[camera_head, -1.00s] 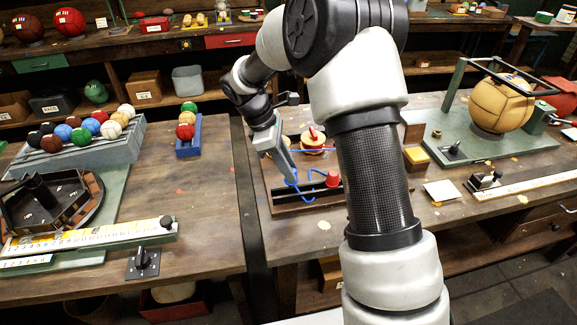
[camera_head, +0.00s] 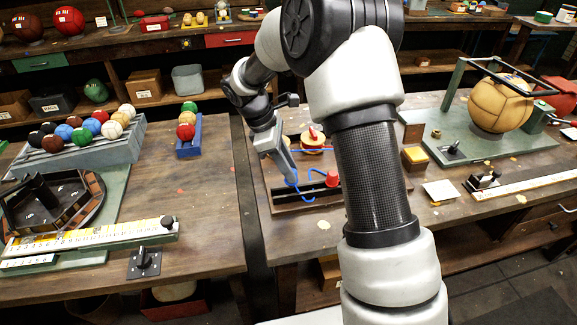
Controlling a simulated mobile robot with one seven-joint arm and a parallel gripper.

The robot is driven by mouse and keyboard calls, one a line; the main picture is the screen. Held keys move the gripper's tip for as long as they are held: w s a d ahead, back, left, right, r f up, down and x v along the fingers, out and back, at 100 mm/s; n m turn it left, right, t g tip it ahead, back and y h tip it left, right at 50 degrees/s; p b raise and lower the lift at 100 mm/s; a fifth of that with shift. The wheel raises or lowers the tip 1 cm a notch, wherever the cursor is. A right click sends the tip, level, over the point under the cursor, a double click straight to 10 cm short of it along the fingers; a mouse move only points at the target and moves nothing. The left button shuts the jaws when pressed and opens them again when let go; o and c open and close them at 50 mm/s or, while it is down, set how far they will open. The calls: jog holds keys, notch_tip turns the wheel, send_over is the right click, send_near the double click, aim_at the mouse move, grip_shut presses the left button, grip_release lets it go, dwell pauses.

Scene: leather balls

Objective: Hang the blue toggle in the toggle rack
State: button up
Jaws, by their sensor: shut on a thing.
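My gripper (camera_head: 289,178) points down over the right-hand workbench and is shut on the blue toggle (camera_head: 294,186), which shows as a thin blue looped piece at the fingertips. The toggle rack (camera_head: 318,195) appears to be the low dark holder just below and to the right of the gripper. A red piece (camera_head: 333,178) stands at its right part. The blue piece is at the rack's left part; I cannot tell whether it touches or hangs in it. My arm hides the area right of the rack.
Round tan spools (camera_head: 312,140) with red and blue cord lie behind the rack. A small box with yellow contents (camera_head: 414,156) is right of my arm. A ball rack (camera_head: 80,152) stands on the left bench (camera_head: 205,215). A gap separates the benches.

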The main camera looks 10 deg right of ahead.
jog(key=shift+f+b, duration=0.7)
jog(key=shift+f, duration=0.85)
dwell(0.5)
jog(key=o, duration=1.1)
jog(key=p+v, duration=0.1)
jog(key=v, duration=1.6)
jog(key=shift+a+r+p, duration=0.1)
jog(key=shift+r+p, duration=0.1)
jog(key=shift+p, duration=0.1)
